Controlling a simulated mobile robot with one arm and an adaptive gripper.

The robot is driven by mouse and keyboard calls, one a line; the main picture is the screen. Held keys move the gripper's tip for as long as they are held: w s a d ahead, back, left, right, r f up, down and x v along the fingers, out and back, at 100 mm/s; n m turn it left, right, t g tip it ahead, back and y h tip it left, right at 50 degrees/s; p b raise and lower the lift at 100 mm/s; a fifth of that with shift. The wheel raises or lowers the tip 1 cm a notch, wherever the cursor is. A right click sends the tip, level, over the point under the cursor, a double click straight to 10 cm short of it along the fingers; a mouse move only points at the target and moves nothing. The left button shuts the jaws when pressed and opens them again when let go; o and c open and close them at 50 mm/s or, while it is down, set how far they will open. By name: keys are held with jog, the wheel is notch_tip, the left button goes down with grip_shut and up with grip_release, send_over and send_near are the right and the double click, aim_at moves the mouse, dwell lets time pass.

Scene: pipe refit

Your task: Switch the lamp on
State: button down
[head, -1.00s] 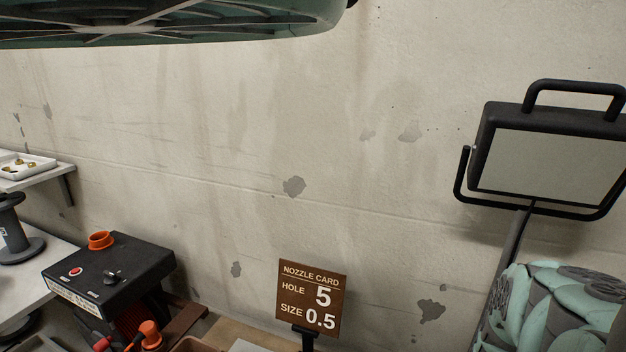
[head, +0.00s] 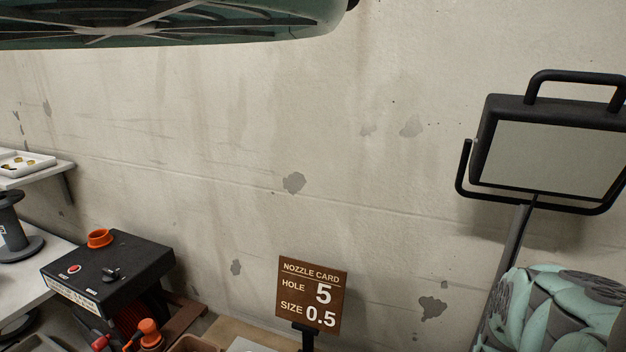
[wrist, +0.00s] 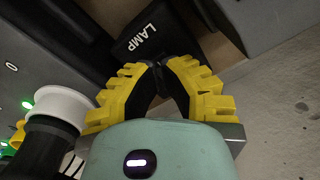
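A work lamp (head: 553,150) with a black frame, a top handle and a flat grey panel stands at the right in the head view. Its panel looks unlit. In the wrist view, a black box marked LAMP (wrist: 143,40) is just beyond my gripper (wrist: 160,75). The yellow fingers close to an arch, and their dark tips come together in front of the box. I see nothing clearly held. The tips overlap the dark box in the picture, so I cannot tell whether they touch it. No switch is clearly visible. My gripper is not seen in the head view.
A brown nozzle card (head: 312,293) reads hole 5, size 0.5. A black box (head: 108,272) with a red button and a knob stands at lower left, near a grey spool (head: 14,232). A white tray (head: 24,164) sits on a shelf. In the wrist view, a white round part (wrist: 58,104) is left of the fingers.

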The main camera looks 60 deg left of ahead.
jog(key=shift+f+b, duration=0.75)
jog(key=shift+f, duration=0.1)
dwell(0.3)
jog(key=shift+r, duration=0.1)
notch_tip(320, 180, up, 6)
jog(key=p, duration=0.5)
jog(key=shift+r+p, duration=0.4)
jog(key=shift+r, duration=0.05)
